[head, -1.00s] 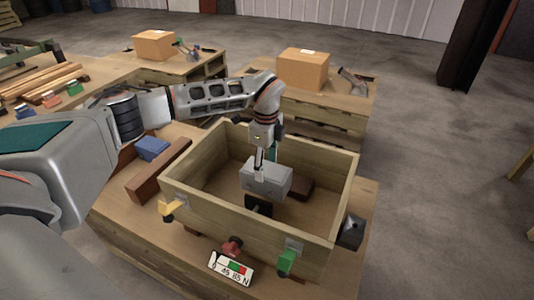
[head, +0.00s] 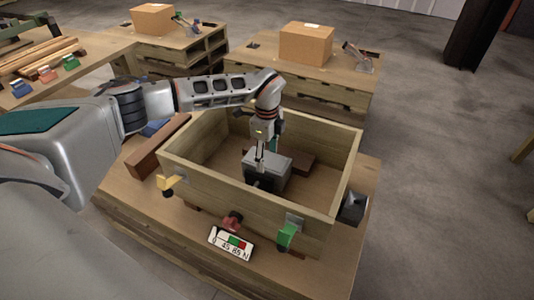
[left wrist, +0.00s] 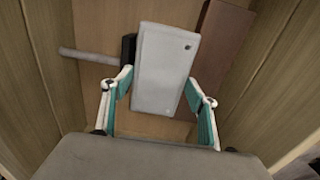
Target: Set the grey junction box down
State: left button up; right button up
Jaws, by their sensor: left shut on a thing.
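The grey junction box (head: 268,168) is inside the open wooden crate (head: 340,195), near its middle. My left gripper (head: 259,156) reaches down into the crate from above and is shut on the box. In the left wrist view the box (left wrist: 163,68) sits between the two teal-lined fingers (left wrist: 157,95). Whether the box touches the crate floor cannot be told. My right gripper is not in view.
A dark brown block (head: 300,162) lies in the crate beside the box, and a black piece with a grey rod (left wrist: 92,55) lies on its other side. The crate walls stand close around. A yellow clamp (head: 168,185) and green clamp (head: 287,236) are on the crate's outside.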

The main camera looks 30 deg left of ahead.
pick_arm(q)
jog(key=o, duration=2.1)
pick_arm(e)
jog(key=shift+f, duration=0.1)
pick_arm(q)
jog(key=shift+f, duration=0.1)
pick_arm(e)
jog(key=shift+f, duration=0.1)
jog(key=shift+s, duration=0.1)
pick_arm(q)
notch_tip(320, 180, up, 12)
jog(key=shift+r+p, duration=0.15)
jog(key=shift+p, duration=0.95)
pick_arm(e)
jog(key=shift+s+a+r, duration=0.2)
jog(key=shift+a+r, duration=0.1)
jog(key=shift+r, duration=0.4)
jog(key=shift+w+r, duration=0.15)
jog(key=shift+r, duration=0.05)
